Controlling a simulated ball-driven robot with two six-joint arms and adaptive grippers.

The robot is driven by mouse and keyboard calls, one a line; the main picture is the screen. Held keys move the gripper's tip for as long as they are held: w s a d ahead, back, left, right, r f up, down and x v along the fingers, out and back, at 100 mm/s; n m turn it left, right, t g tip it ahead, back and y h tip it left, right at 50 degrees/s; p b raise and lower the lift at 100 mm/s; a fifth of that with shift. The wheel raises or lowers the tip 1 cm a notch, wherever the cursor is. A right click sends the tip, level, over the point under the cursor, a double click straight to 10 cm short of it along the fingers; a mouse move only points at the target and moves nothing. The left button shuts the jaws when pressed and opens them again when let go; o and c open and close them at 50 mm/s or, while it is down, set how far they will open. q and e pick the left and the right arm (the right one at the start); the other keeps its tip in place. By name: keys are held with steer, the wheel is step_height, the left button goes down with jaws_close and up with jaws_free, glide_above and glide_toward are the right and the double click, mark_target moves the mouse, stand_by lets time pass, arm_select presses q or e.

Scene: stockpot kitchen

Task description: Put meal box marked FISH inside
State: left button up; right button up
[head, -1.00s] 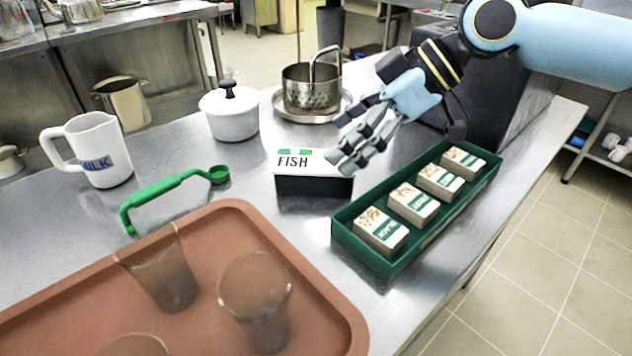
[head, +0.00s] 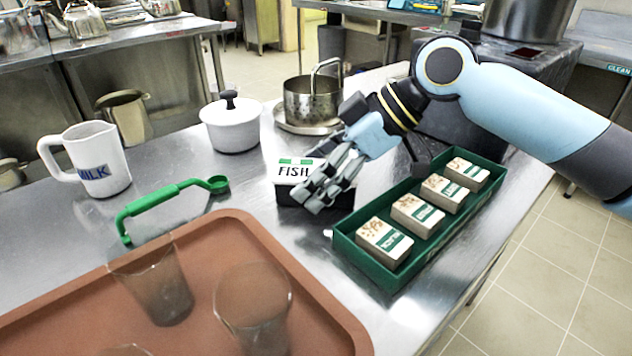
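The meal box marked FISH (head: 291,172) has a white top with green marks and dark sides. It sits on the steel counter (head: 235,185) left of the green tray. My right gripper (head: 325,165) is over the right part of the box and hides the end of its label. Its fingers are spread apart and point down and left. I cannot tell whether they touch the box. A large dark box (head: 535,80) stands behind my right arm, which partly covers it; no opening shows. My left gripper is out of view.
A green tray (head: 440,235) holds several small labelled boxes. A brown tray (head: 235,230) with glasses fills the front left. A green-handled tool (head: 160,200), a MILK jug (head: 100,160), a white lidded pot (head: 232,130) and a steel strainer pot (head: 310,105) stand around.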

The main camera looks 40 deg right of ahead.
steer(key=c, duration=1.3)
steer(key=shift+c, duration=1.4)
steer(key=shift+r, duration=0.1)
